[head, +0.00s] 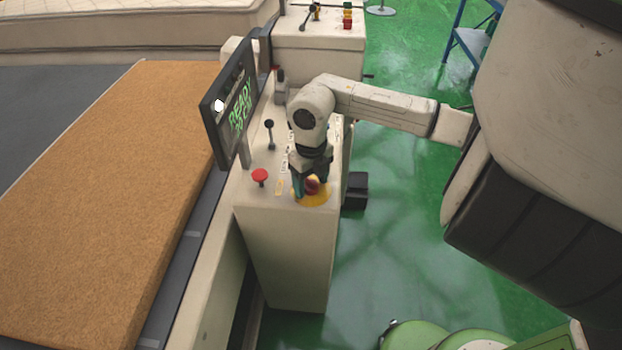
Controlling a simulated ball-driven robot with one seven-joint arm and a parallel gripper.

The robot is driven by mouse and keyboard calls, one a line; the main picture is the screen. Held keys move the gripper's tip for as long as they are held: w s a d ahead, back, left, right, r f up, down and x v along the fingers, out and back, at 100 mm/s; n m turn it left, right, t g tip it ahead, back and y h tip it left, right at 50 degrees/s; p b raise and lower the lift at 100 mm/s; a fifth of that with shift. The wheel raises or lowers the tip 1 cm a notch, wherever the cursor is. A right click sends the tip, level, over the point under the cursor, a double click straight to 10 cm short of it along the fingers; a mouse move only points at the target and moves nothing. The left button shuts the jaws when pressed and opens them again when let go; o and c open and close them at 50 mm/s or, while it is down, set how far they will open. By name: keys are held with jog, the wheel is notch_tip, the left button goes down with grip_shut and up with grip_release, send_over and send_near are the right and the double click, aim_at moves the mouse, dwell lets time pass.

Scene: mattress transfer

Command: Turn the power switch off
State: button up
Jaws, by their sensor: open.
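The control console (285,240) is a pale cabinet in the middle of the head view. On its top, near the front right corner, a red rotary power switch (312,187) sits on a round yellow plate (322,200). My gripper (311,190) points down over this switch with its fingers open and beside the red knob. I cannot tell whether the fingers touch it. The gripper and wrist hide part of the switch, so its turn position does not show clearly.
A red mushroom button (260,176) and a black lever (270,135) stand left of my gripper. A tilted screen (236,108) with green "READY" text rises behind them. A brown mattress slab (100,190) lies at left. Green floor (400,230) is open at right.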

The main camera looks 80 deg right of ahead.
jog(key=shift+c, duration=0.3)
jog(key=c, duration=1)
